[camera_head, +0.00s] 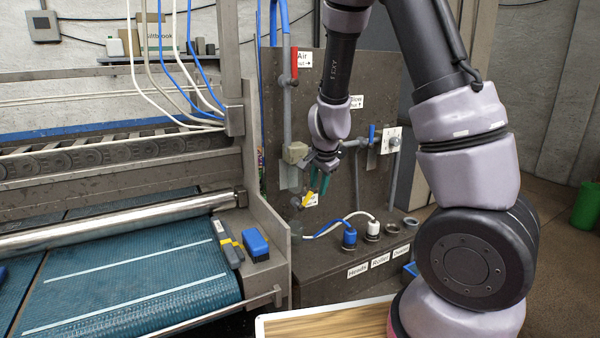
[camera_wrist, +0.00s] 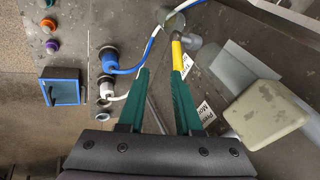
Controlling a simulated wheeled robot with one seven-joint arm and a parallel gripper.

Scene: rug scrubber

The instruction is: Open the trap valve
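A small valve with a yellow lever handle (camera_head: 307,200) sits low on the dark panel, beside a partly hidden white label (camera_head: 313,200). I cannot read that label to confirm it is the trap valve. In the wrist view the yellow handle (camera_wrist: 177,52) lies just beyond the tip of the right green finger, close to or touching it; I cannot tell which. My gripper (camera_head: 319,183) is in front of the panel, above the handle. In the wrist view my gripper (camera_wrist: 160,72) has its fingers apart, with nothing held between them.
A red-handled valve (camera_head: 294,64) and a blue-handled valve (camera_head: 372,134) are higher on the panel. A pale block (camera_wrist: 264,115) sticks out right of my fingers. Hoses with a blue connector (camera_head: 349,238) and a white connector (camera_head: 373,231) stand on the ledge below.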

